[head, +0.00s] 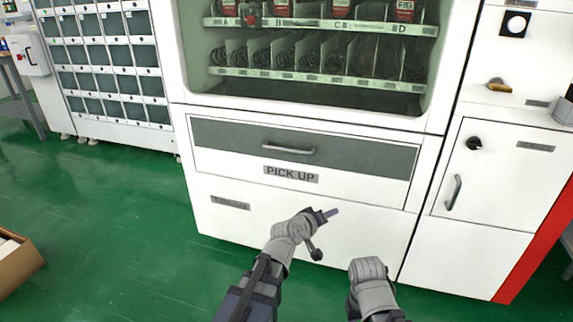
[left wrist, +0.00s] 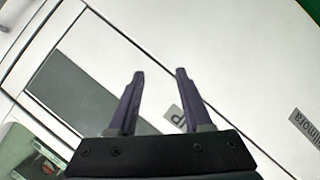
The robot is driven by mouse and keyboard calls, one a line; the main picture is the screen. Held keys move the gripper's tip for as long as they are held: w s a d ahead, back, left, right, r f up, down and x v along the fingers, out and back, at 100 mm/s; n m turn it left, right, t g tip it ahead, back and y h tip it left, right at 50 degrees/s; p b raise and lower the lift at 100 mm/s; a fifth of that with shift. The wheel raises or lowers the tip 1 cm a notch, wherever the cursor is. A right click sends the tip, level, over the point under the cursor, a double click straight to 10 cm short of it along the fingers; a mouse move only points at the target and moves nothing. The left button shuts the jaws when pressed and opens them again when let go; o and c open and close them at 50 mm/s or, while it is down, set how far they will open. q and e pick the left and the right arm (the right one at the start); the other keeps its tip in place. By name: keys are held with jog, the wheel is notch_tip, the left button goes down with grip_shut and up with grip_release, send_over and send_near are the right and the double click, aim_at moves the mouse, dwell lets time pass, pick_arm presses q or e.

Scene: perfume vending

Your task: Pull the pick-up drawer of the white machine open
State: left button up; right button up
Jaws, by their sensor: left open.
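The pick-up drawer (head: 225,140) has a grey upper panel, a white lower part and a PICK UP label (head: 291,174). It sits shut, flush with the front of the white machine (head: 300,225). Its curved metal handle (head: 288,149) is in the middle of the grey panel. My left gripper (head: 323,232) is open and empty, below and right of the handle, apart from it. In the left wrist view its two purple fingers (left wrist: 160,75) point at the machine front, near the grey drawer panel (left wrist: 80,85). The handle does not show there. My right arm's wrist shows at lower right in the head view; its fingers are hidden.
A glass display window (head: 315,95) with shelves is above the drawer. A side cabinet door with a handle (head: 453,192) is at right. A locker bank (head: 105,60) stands at left. A cardboard box (head: 18,262) lies on the green floor, clear left of my arm.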

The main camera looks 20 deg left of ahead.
pick_arm(q)
jog(key=w+a+r+n+t+y, duration=0.25)
jog(key=w+r+n+t, duration=0.2)
jog(key=r, duration=0.25)
jog(key=n+t+y, duration=0.2)
jog(key=n+y, duration=0.7)
jog(key=n, duration=0.4)
send_near(287, 152)
jog(key=f+x, duration=0.1)
jog(key=x, duration=0.2)
jog(key=shift+r+p+x, duration=0.2)
jog(key=shift+p+x, duration=0.15)
jog(key=shift+x, duration=1.75)
jog(key=shift+r+p+x, duration=0.25)
jog(key=shift+p+x, duration=0.1)
jog(key=shift+x, duration=1.75)
jog(key=shift+s, duration=0.15)
grip_shut()
